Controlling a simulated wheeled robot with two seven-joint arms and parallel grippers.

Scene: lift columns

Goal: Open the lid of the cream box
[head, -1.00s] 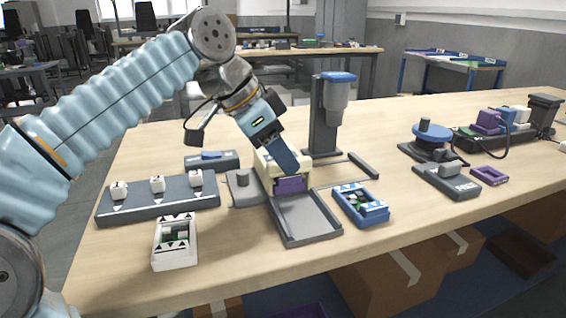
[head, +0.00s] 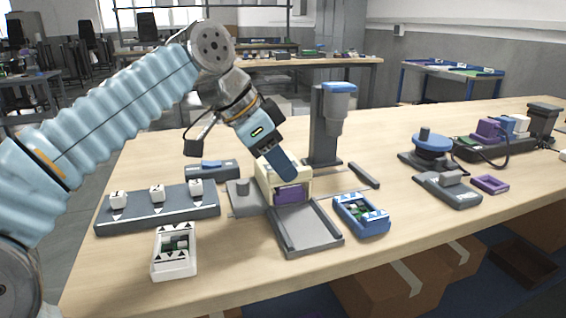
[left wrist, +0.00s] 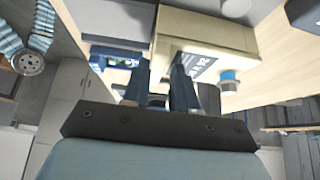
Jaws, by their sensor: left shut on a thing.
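The cream box (head: 264,185) stands near the middle of the table, behind a grey tray (head: 309,231), with a purple part (head: 290,195) in its front. My left gripper (head: 289,174) points down at the box's top in the head view, and its fingers hide part of the top. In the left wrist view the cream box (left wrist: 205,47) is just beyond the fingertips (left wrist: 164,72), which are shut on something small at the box. The gripped part is mostly hidden, and I cannot tell how far the lid is raised. My right gripper is not in view.
A grey column with a blue top (head: 338,88) stands close behind the box. A blue case (head: 361,215) is right of the tray, a white case (head: 175,252) front left. A grey block with white cubes (head: 157,210) lies left.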

